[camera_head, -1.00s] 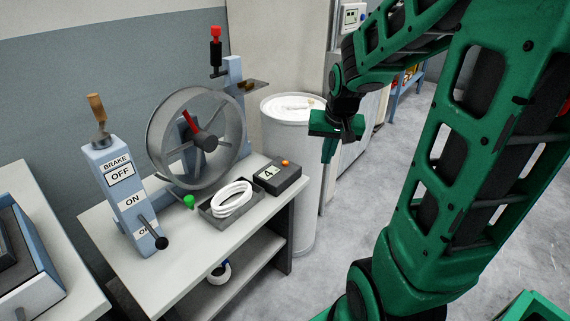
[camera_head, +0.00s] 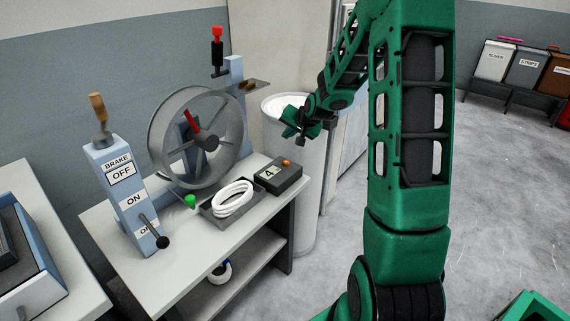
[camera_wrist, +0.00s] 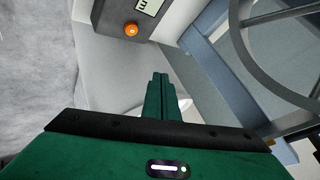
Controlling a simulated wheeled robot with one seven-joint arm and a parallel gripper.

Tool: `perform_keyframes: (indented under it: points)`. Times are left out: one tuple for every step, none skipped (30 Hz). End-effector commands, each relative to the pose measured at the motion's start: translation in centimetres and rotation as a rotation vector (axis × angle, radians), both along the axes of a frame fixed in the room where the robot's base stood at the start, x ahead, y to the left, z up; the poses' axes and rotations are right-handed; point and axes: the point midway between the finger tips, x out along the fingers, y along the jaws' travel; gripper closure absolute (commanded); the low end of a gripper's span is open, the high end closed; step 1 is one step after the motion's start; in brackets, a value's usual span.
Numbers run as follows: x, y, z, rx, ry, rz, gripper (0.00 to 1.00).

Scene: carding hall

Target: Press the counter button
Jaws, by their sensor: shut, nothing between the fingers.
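The bench (camera_head: 185,262) also holds a tray (camera_head: 215,218) with white rings beside the counter, a green knob (camera_head: 190,201), a large wheel (camera_head: 157,130) and a brake lever box (camera_head: 128,200). A white drum (camera_head: 310,190) stands just behind the bench's right end.

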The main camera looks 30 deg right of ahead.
Motion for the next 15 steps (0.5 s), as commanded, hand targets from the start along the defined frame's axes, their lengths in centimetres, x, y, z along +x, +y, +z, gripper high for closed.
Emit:
perform_keyframes:
  points:
    - [0.0,0.0,0.0,0.0,0.0,0.0,1.0]
    - [0.0,0.0,0.0,0.0,0.001,-0.001,1.0]
    - [0.0,0.0,-0.1,0.0,0.001,-0.001,1.0]
    - [0.0,0.0,-0.2,0.0,0.001,0.0,1.0]
    - [0.0,0.0,-0.3,0.0,0.001,0.0,1.0]
    - [0.0,0.0,-0.6,0.0,0.001,0.0,1.0]
    - [0.0,0.0,-0.8,0.0,0.002,-0.001,1.0]
    - [0.0,0.0,-1.1,0.0,0.003,0.0,1.0]
    - [-0.1,0.0,-1.5,0.001,0.003,0.001,1.0]
    - [-0.1,0.0,-1.8,0.0,0.004,0.0,1.0]
    - [-0.1,-0.1,-2.2,0.0,0.003,0.0,1.0]
    - [-0.1,-0.1,-2.7,0.0,0.004,-0.001,1.0]
    - [-0.1,0.0,-3.1,0.0,0.004,0.0,1.0]
    - [-0.1,-0.1,-3.5,0.0,0.004,0.0,1.0]
    - [-0.1,-0.1,-4.0,0.0,0.004,-0.001,1.0]
